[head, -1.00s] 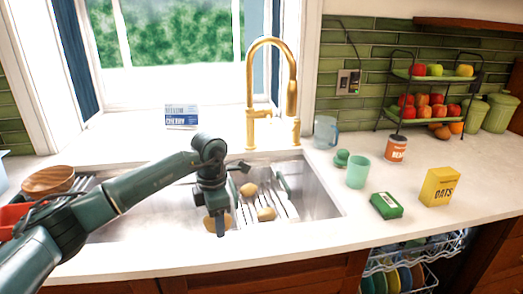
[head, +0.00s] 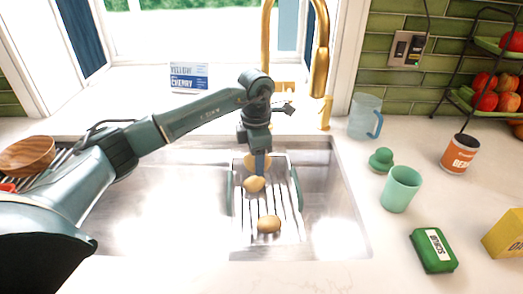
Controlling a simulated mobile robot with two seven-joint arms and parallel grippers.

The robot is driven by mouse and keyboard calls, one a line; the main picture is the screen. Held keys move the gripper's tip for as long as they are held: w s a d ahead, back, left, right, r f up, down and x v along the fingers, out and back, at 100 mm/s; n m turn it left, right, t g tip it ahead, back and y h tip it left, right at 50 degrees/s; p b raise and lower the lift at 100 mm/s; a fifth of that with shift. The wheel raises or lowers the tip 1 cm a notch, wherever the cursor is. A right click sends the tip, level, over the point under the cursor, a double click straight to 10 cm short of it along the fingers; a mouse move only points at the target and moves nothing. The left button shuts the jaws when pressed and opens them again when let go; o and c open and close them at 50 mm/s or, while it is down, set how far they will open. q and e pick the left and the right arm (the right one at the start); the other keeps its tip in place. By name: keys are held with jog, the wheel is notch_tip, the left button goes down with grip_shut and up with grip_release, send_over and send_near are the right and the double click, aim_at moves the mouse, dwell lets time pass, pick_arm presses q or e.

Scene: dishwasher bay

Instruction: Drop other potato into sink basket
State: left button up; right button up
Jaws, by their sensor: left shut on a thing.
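The left gripper (head: 259,168) points straight down over the sink basket (head: 287,212), shut on a tan potato (head: 254,184) at its fingertips. The held potato appears over the middle of the slatted basket; I cannot tell how high it is above the slats. A second potato (head: 269,225) lies on the near part of the basket. Another potato (head: 249,161) shows at the far part, partly hidden behind the gripper. The basket sits in the right half of the sink (head: 160,210). The right gripper is out of view.
A teal cup (head: 401,189), green scrubber (head: 381,160), blue pitcher (head: 364,116), orange-labelled can (head: 459,154), green box (head: 433,250) and yellow box (head: 505,236) stand on the right counter. The gold faucet (head: 321,75) rises behind the basket. A wooden bowl (head: 27,156) is at far left.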

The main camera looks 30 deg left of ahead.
pick_arm(q)
jog(key=shift+s+f+b, duration=0.15)
jog(key=shift+f+b, duration=0.35)
jog(key=shift+f, duration=0.35)
notch_tip(320, 180, down, 3)
jog(key=shift+b, duration=0.95)
jog(key=shift+f, duration=0.5)
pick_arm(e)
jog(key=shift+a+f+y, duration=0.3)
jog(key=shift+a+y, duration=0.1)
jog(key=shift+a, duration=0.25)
pick_arm(q)
jog(key=o, duration=1.1)
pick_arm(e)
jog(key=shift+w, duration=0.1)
pick_arm(q)
jog(key=shift+b, duration=0.3)
